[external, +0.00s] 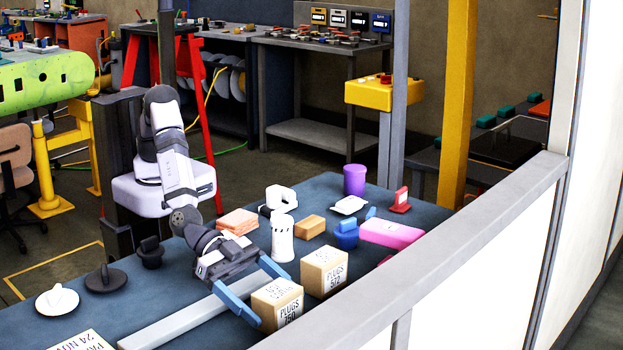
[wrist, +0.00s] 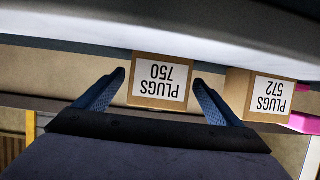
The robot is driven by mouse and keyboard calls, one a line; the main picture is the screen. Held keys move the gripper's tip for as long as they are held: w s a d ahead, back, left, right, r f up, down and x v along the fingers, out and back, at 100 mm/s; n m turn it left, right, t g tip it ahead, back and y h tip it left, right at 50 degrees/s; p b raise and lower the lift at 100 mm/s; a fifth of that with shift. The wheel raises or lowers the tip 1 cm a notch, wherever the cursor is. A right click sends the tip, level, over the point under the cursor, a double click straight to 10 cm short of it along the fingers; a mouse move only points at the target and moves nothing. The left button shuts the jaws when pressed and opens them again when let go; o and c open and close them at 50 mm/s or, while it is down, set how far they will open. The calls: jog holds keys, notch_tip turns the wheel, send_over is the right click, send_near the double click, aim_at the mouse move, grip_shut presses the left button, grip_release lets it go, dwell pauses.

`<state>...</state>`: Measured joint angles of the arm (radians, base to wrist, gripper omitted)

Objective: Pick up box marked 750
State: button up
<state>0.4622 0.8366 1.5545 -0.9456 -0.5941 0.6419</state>
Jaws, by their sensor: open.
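The box marked PLUGS 750 (external: 277,305) is a small tan carton with a white label, near the front edge of the blue table. In the wrist view the same box (wrist: 160,83) appears upside down between my fingers. My gripper (external: 255,291) has blue fingers and is open, with one finger on each side of the box. In the wrist view the fingertips (wrist: 158,76) flank the box with small gaps visible. A similar box marked PLUGS 572 (external: 324,272) stands just behind and to the right, outside the fingers.
A long grey bar (external: 172,325) lies left of the box. A white cylinder (external: 282,238), a pink block (external: 391,233) and a blue container (external: 346,236) stand farther back. A grey-topped wall (external: 440,255) runs along the table's right side.

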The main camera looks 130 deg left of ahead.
jog(key=shift+x, duration=1.2)
jog(key=shift+c, duration=0.5)
jog(key=c, duration=1.2)
jog(key=shift+o, duration=0.2)
jog(key=shift+r, duration=0.15)
notch_tip(320, 180, up, 10)
jog(key=shift+p, duration=0.9)
